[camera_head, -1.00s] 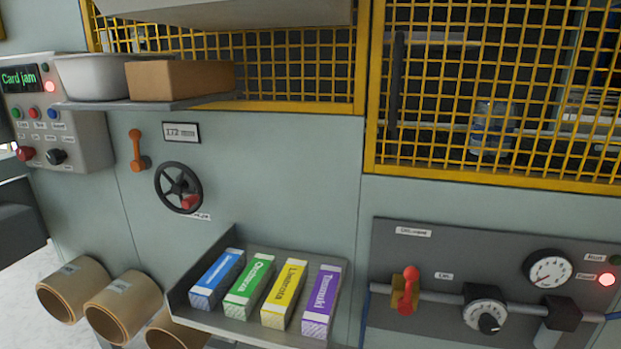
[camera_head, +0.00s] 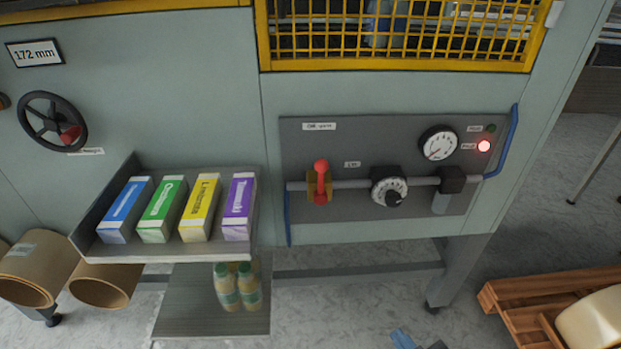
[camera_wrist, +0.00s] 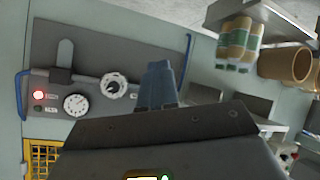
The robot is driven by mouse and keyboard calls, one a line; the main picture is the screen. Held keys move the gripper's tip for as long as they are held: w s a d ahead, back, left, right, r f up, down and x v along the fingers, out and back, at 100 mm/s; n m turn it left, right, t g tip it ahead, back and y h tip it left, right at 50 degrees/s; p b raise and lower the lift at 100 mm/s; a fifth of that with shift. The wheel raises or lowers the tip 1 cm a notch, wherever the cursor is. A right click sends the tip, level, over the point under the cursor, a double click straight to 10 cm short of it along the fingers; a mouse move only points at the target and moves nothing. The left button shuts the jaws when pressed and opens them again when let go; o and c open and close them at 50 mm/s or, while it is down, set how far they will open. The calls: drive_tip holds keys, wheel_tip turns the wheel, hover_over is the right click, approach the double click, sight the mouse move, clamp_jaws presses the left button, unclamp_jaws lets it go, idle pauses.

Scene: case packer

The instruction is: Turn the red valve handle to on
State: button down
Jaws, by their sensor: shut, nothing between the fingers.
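The red valve handle (camera_head: 321,168) sits on a brass-coloured valve body on the horizontal grey pipe of the dark panel (camera_head: 400,220). The handle stands upright, across the pipe, with its round knob at the top. My gripper (camera_wrist: 160,68) shows in the wrist view as blue-grey fingers, shut and empty, pointing toward the panel. The red handle cannot be seen in the wrist view; the fingers cover that part of the pipe. Whether the fingers are near or far from the handle cannot be told.
Right of the valve are a dial knob (camera_head: 388,191), a gauge (camera_head: 438,143) and a lit red lamp (camera_head: 484,146). A tray (camera_head: 165,250) of coloured cartons juts out at left. Bottles (camera_head: 238,287) stand below it. A wooden pallet (camera_head: 540,290) lies at lower right.

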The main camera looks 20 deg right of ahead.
drive_tip(key=w+a+r+m+g+h+b, duration=0.1)
drive_tip(key=w+r+h, duration=0.1)
drive_tip(key=w, duration=0.9)
drive_tip(key=w+a+r+m+g+h, duration=0.1)
drive_tip(key=w+a+r+g+h, duration=0.1)
drive_tip(key=w, duration=0.8)
drive_tip(key=w+a+r+m+g, duration=0.1)
drive_tip(key=w+a+r+g, duration=0.1)
drive_tip(key=w+a+r, duration=0.3)
drive_tip(key=w+a+r+m+g+b, duration=0.1)
drive_tip(key=a+r, duration=0.2)
drive_tip(key=r, duration=0.5)
drive_tip(key=w+a+r+m+g, duration=0.2)
drive_tip(key=w+a+r, duration=0.15)
drive_tip(key=r, duration=0.25)
approach(321, 181)
drive_tip(key=w+a+f, duration=0.3)
drive_tip(key=f, duration=0.2)
drive_tip(key=shift+h, duration=0.4)
drive_tip(key=shift+w+d+f+p, duration=0.1)
drive_tip(key=shift+d+p, duration=0.55)
drive_tip(key=shift+d, duration=1.55)
drive_tip(key=shift+d, duration=0.1)
drive_tip(key=shift+d+y+p, duration=0.2)
drive_tip(key=shift+y+p, duration=0.1)
drive_tip(key=shift+p, duration=0.05)
